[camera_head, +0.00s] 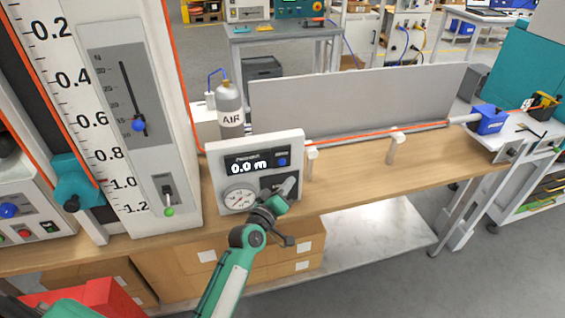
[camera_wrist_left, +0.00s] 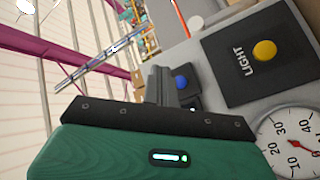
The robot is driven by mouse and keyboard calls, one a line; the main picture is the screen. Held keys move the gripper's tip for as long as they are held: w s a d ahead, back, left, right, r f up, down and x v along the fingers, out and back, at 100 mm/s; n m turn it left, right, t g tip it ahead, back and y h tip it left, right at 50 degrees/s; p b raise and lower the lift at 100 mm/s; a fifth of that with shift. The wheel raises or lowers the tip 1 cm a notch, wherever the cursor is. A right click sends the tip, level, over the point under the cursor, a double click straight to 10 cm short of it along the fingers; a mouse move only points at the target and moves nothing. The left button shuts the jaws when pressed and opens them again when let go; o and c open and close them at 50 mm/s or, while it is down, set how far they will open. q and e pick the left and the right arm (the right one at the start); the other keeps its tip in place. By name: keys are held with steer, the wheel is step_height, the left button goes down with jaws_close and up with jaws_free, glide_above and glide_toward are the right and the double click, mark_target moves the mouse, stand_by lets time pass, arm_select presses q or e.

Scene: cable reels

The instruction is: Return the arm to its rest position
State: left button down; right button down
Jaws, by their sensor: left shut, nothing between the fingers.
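My left arm comes up from the bottom of the head view, and its gripper (camera_head: 290,187) is in front of the lower right of a white measuring box. The box (camera_head: 222,155) has a display reading "0.0 m", a blue button (camera_head: 282,161) and a round gauge (camera_head: 239,199). In the left wrist view the shut fingers (camera_wrist_left: 158,84) point toward the blue button (camera_wrist_left: 181,82). I cannot tell whether they touch the box. A yellow button marked LIGHT (camera_wrist_left: 264,51) and the gauge (camera_wrist_left: 294,146) are to their right. My right gripper is not in view.
A tall scale panel (camera_head: 105,100) stands on the left. A grey AIR bottle (camera_head: 230,108) stands behind the box. An orange cable (camera_head: 350,138) runs right over white posts to a blue clamp (camera_head: 489,121). The wooden bench (camera_head: 350,185) is mostly clear right of the box.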

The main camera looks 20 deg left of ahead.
arm_select(q)
steer(key=shift+f, duration=0.1)
stand_by(0.5)
steer(key=s+f+m+g+y, duration=0.1)
steer(key=s+f+g, duration=0.3)
steer(key=f, duration=0.9)
steer(key=s+f+m+g, duration=0.2)
steer(key=s+f, duration=0.4)
steer(key=f, duration=0.7)
steer(key=s+f+m+g+y, duration=0.1)
steer(key=s+f+g, duration=0.3)
steer(key=f, duration=0.9)
steer(key=s+a+f+m+g, duration=0.3)
steer(key=s+f, duration=1.3)
steer(key=s, duration=0.5)
steer(key=s+a+f+m+g+y, duration=0.1)
steer(key=s+a+f+g, duration=0.1)
steer(key=s, duration=0.8)
steer(key=s+a+f+m+g+y, duration=0.1)
steer(key=s+f, duration=0.4)
steer(key=s, duration=0.6)
steer(key=shift+a+m+g, duration=0.4)
steer(key=shift+a+g, duration=0.25)
steer(key=shift+g, duration=0.05)
steer(key=shift+s, duration=0.15)
